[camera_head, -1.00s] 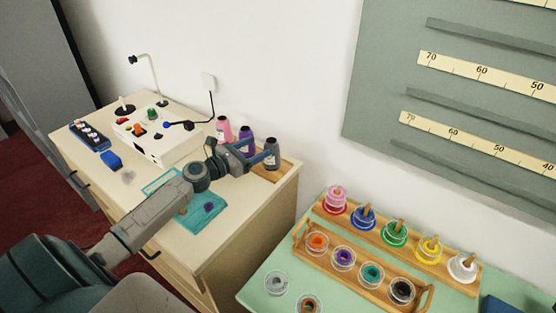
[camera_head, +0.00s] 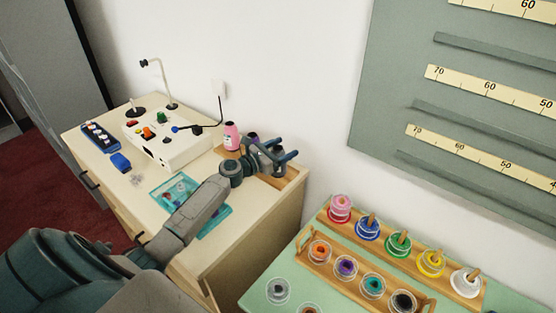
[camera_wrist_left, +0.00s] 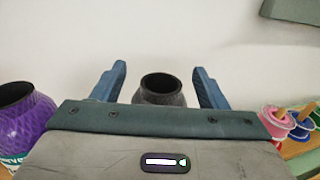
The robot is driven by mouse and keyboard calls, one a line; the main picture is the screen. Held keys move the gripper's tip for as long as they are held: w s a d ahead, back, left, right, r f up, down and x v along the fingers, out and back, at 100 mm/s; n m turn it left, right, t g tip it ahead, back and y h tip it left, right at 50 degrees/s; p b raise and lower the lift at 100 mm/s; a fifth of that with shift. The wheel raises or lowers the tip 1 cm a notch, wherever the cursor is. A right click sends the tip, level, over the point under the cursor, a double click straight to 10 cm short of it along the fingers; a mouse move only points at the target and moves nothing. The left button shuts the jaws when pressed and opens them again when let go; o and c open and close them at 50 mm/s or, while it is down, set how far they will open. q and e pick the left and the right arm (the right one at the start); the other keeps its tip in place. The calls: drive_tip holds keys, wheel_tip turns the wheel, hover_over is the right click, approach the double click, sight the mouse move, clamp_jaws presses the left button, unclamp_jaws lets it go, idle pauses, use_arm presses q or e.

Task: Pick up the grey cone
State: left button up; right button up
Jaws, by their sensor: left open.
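The grey cone (camera_wrist_left: 160,98) stands upright in the left wrist view, its dark open top (camera_wrist_left: 160,82) facing up. It sits between the two blue fingers of my left gripper (camera_wrist_left: 160,75), which is open with a gap on each side of the cone. The gripper housing hides the cone's lower part. In the head view my left gripper (camera_head: 283,152) is at the right end of the wooden cone tray and largely hides the grey cone. My right gripper is out of view.
A purple cone (camera_wrist_left: 22,122) stands close on the left in the wrist view, and a pink cone (camera_head: 231,136) is beyond it. The wall is right behind. A white control box (camera_head: 170,143) and teal pouch (camera_head: 172,190) share the counter. Spool racks (camera_head: 330,262) stand at right.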

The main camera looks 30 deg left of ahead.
use_arm(q)
drive_tip(key=c, duration=1.4)
